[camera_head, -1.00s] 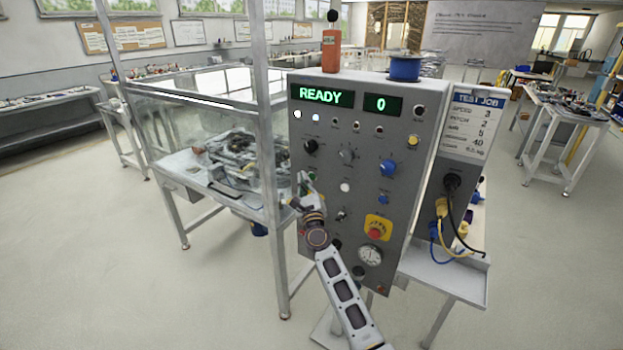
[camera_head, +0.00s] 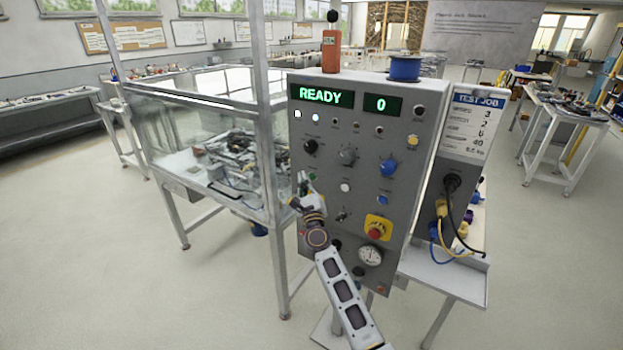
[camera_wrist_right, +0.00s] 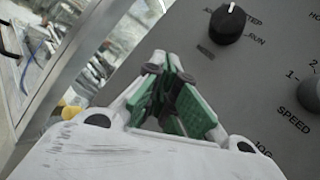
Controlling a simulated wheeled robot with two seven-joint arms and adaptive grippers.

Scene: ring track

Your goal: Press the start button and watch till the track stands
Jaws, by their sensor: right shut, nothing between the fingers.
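A grey control panel (camera_head: 325,215) stands upright in the middle of the head view. Its green displays read READY (camera_head: 320,96) and 0 (camera_head: 382,105). My right gripper (camera_head: 305,184) is shut and empty at the panel's left side, below the black mode knob (camera_head: 310,146). In the right wrist view its green-padded fingertips (camera_wrist_right: 172,68) meet in front of the panel, below and left of that knob (camera_wrist_right: 230,24). I cannot tell whether they touch the panel. No button marked start can be read; the gripper covers part of the panel. My left gripper is out of view.
The track table (camera_head: 190,165) with its clear guard stands left of the panel, and a frame post (camera_head: 267,130) rises close to my gripper. A red emergency button (camera_head: 376,233) and a gauge (camera_head: 370,255) sit lower on the panel. Open floor lies left and right.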

